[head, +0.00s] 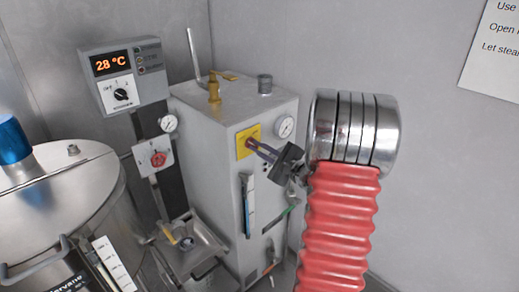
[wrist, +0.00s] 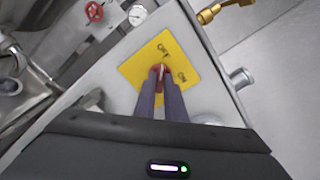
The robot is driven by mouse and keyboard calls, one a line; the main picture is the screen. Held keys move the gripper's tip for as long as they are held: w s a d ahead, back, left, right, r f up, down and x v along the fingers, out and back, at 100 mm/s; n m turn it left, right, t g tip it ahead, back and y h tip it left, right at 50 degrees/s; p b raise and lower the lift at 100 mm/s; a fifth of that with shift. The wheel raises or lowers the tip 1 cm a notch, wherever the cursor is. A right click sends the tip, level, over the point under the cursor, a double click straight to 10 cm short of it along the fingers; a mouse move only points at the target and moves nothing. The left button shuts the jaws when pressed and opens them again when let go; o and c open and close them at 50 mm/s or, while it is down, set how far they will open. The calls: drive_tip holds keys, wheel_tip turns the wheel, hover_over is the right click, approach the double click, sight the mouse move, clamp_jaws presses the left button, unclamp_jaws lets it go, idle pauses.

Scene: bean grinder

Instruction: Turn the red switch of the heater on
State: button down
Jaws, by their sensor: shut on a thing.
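The heater is a pale grey box (head: 215,140) in the middle of the head view. A yellow plate (head: 241,151) is on its front. In the wrist view the plate (wrist: 134,72) reads OFF near its top and ON at its right. The red switch (wrist: 158,69) sits on the plate with a light mark along it, pointing roughly toward OFF. My gripper (wrist: 160,80) is shut on the red switch, its two purple fingers either side of it. In the head view my gripper (head: 254,144) reaches the plate from the right and hides most of the switch.
A pressure gauge (head: 285,126) is just right of the plate. A control box (head: 122,75) reading 28 °C hangs at the left, above a red valve knob (head: 158,159). A steel tank (head: 60,205) stands at the lower left.

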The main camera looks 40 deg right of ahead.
drive_tip(key=shift+a+m, duration=0.1)
drive_tip(key=shift+m, duration=0.3)
drive_tip(key=m, duration=1.7)
drive_tip(key=shift+f, duration=0.1)
idle(0.6)
drive_tip(key=c, duration=1.8)
unclamp_jaws()
drive_tip(key=s, duration=1.3)
drive_tip(key=shift+s+d, duration=0.35)
drive_tip(key=shift+s, duration=0.05)
